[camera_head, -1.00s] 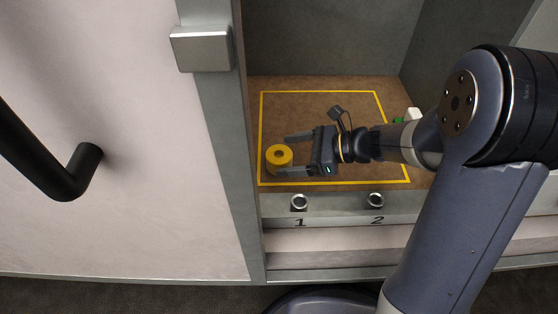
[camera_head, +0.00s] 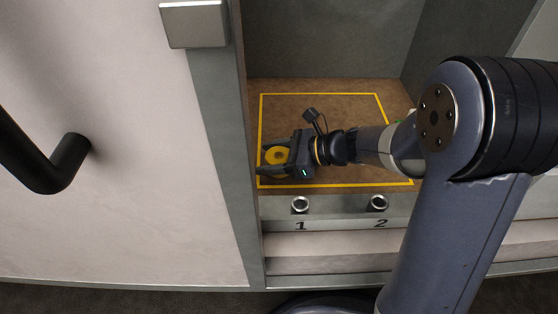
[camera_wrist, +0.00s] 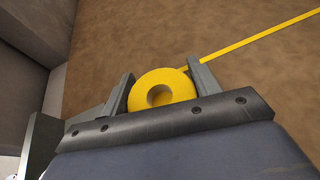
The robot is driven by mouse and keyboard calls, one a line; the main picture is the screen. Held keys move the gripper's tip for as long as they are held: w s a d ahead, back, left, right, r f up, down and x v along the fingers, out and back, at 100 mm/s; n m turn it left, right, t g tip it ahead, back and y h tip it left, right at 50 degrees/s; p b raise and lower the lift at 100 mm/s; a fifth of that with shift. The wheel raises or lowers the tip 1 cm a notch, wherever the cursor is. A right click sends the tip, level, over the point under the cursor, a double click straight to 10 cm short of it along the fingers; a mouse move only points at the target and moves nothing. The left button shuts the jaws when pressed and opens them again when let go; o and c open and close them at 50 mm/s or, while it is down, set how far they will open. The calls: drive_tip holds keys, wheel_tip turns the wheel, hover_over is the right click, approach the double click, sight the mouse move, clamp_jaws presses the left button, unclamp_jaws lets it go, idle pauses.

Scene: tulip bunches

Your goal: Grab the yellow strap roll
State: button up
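The yellow strap roll (camera_head: 276,155) lies flat on the brown cabinet floor, inside the left part of the yellow outline. My gripper (camera_head: 272,158) is low over the floor, with one finger on each side of the roll. In the wrist view the roll (camera_wrist: 163,90) sits between the two fingers (camera_wrist: 160,80), its central hole facing up. Both fingers look very close to its sides. I cannot tell whether they press on it. The gripper body hides part of the roll's near edge.
The yellow outline (camera_head: 320,94) marks the cabinet floor. The grey post (camera_head: 222,130) and the pale door (camera_head: 110,170) with a black handle (camera_head: 60,165) stand close at left. A front sill (camera_head: 340,208) carries metal knobs by 1 and 2. Floor beyond the roll is clear.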

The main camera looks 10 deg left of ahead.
drive_tip(key=c, duration=0.6)
drive_tip(key=shift+r, duration=0.15)
